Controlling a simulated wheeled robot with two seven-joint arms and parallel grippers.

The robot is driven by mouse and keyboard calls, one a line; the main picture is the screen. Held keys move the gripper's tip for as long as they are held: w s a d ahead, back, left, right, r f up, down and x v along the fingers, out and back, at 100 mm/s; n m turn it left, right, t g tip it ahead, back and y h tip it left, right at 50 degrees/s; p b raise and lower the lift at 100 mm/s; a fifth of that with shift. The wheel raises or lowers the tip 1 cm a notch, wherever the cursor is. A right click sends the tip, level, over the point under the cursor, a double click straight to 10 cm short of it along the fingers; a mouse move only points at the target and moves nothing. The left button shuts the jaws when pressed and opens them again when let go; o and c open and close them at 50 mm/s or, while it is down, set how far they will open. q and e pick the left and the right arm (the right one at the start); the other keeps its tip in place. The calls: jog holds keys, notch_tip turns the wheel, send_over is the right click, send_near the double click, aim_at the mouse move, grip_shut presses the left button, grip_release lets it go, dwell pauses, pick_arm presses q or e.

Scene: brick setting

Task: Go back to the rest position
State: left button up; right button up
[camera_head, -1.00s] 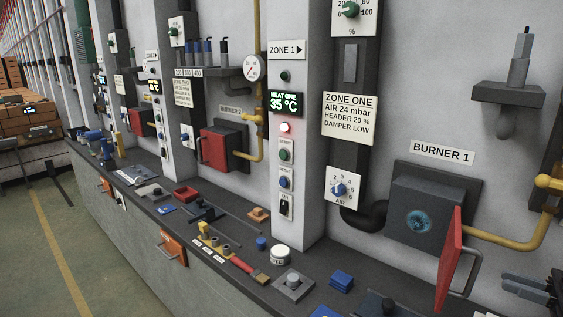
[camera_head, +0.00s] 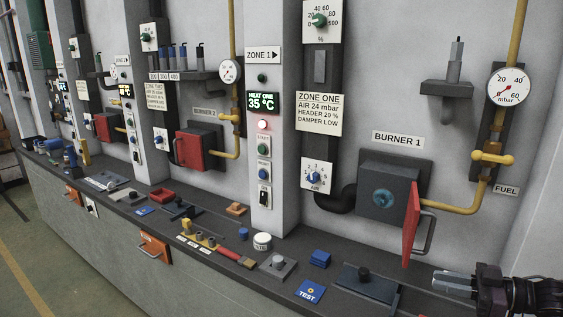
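My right gripper (camera_head: 440,284) comes in at the lower right, over the right end of the dark ledge, with its fingers pointing left. Two fingers show with a gap between them, and nothing shows in it. It is to the right of and below the open red door (camera_head: 410,225) of the Burner 1 box (camera_head: 385,190), apart from it. My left gripper is not in view.
The ledge holds a blue TEST tag (camera_head: 309,291), a blue block (camera_head: 320,258), a dark plate with a knob (camera_head: 368,281) and a white round button (camera_head: 262,241). A yellow pipe with a valve handle (camera_head: 492,158) runs down the wall above the gripper. Floor is free at lower left.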

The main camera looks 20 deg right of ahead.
jog(key=w+a+f+m+g+h, duration=0.1)
jog(key=a+f+h, duration=0.3)
jog(key=a+f, duration=0.45)
jog(key=w+a+f+g+h, duration=0.15)
jog(key=a+f+h, duration=0.35)
jog(key=f, duration=0.6)
jog(key=s+a+r+m+g+h, duration=0.25)
jog(key=s+a+m+g, duration=0.35)
jog(key=s+a, duration=0.9)
notch_tip(320, 180, down, 30)
jog(key=s+a+g, duration=0.1)
jog(key=g, duration=0.1)
jog(key=s+d+f, duration=0.3)
jog(key=s+f, duration=1.4)
jog(key=s, duration=0.3)
jog(key=shift+d+f+g, duration=0.15)
jog(key=shift+f+g, duration=0.2)
